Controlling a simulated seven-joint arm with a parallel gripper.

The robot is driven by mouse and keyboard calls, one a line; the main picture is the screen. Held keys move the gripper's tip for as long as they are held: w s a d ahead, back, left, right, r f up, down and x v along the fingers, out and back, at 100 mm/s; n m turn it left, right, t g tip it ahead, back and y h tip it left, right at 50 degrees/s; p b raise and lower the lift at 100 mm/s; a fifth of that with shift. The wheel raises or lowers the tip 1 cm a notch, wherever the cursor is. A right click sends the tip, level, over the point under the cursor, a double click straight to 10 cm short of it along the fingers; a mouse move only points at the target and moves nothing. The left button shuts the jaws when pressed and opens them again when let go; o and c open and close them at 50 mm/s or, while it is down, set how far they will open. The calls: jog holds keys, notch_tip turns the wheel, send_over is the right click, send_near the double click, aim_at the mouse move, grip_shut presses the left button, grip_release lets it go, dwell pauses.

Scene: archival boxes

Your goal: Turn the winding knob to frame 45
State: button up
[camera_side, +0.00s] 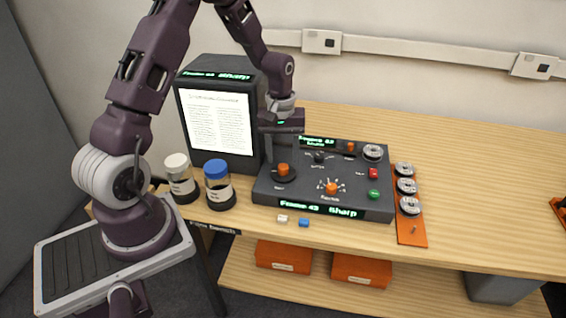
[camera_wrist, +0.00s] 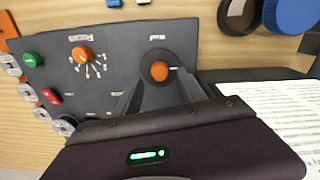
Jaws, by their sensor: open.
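The winding knob is the orange-topped dial (camera_side: 283,170) at the left of the dark control panel (camera_side: 300,190). In the wrist view the knob (camera_wrist: 159,71) shows between my two fingers. My gripper (camera_side: 283,158) points down at the knob from above, fingers apart; it also shows in the wrist view (camera_wrist: 160,80). I cannot tell whether the fingers touch the knob. The green display (camera_side: 318,208) on the panel's front edge appears to read frame 43, sharp. A screen (camera_side: 220,123) behind shows a sharp page of text, with a similar readout above it.
A second orange knob (camera_side: 331,188), a red button (camera_side: 373,173) and a green button (camera_side: 374,194) are on the panel. White-lidded (camera_side: 180,178) and blue-lidded (camera_side: 218,184) jars stand left. Reels lie on an orange strip (camera_side: 411,230) at right. The table beyond is clear.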

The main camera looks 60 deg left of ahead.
aim_at(283, 166)
jog(key=shift+f, duration=1.6)
grip_shut()
jog(key=shift+m, duration=0.3)
jog(key=m, duration=0.3)
jog(key=shift+r, duration=0.1)
jog(key=shift+w+d+m, duration=0.1)
jog(key=shift+m, duration=1.7)
grip_release()
